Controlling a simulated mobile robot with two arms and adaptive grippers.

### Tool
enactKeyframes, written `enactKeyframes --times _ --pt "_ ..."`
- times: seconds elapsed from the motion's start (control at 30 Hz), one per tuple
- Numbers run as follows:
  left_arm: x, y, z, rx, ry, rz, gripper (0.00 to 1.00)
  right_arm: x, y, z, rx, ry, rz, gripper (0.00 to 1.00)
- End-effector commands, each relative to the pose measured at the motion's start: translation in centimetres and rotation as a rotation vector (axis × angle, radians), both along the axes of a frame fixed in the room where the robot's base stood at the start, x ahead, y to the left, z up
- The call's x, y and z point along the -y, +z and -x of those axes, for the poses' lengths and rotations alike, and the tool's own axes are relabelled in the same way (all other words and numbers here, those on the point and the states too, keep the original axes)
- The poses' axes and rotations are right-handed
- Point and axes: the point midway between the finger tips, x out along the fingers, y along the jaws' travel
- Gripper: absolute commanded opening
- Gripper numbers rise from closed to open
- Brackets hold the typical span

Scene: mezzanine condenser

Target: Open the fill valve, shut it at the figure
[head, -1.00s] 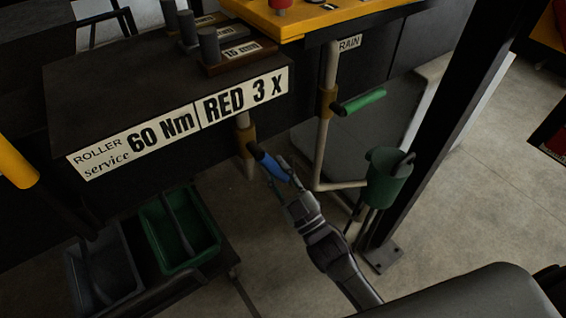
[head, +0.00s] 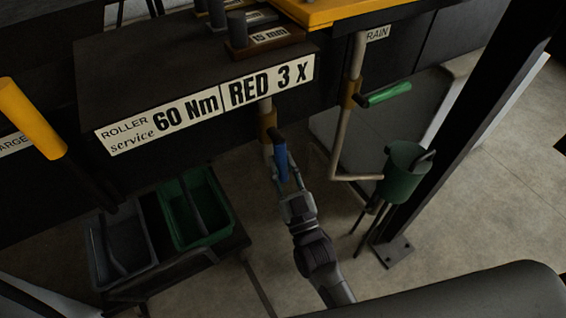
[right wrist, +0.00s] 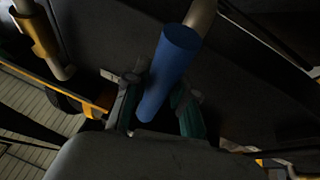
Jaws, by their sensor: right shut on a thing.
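A blue valve lever (head: 281,160) sits on a brass valve body (head: 267,122) on a pale pipe below the bench edge. My right gripper (head: 284,180) has its fingers on either side of the blue grip and is shut on it. In the right wrist view the blue grip (right wrist: 167,70) runs between the two fingers (right wrist: 160,104). The lever points down the picture, nearly in line with the pipe. No label naming this valve shows, and no gauge or figure for it is visible. My left gripper is not in view.
A green-handled valve (head: 388,95) is on the pipe to the right, under a partly hidden "RAIN" label (head: 377,34). A yellow lever (head: 32,118) is at left. Green (head: 205,238) and grey bins (head: 148,262) stand below the bench.

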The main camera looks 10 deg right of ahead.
Motion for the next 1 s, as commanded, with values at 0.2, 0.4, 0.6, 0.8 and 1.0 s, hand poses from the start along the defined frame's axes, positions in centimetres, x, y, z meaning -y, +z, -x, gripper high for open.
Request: enactKeyframes --times 0.2,0.4,0.6,0.8,1.0 --pt "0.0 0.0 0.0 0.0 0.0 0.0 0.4 0.0 -0.1 0.0 -0.003 0.001 0.001 0.28" --pt "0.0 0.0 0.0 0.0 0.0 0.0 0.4 0.0 -0.1 0.0 -0.002 0.0 0.002 0.52" --pt "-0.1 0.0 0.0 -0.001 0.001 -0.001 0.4 0.0 0.0 0.0 0.0 0.001 0.001 0.52" --pt "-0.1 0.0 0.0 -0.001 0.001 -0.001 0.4 0.3 -0.7 1.3 -0.003 0.001 0.003 0.52" --pt "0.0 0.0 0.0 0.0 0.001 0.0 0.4 0.9 -2.4 5.1 -0.006 0.001 0.004 0.52"
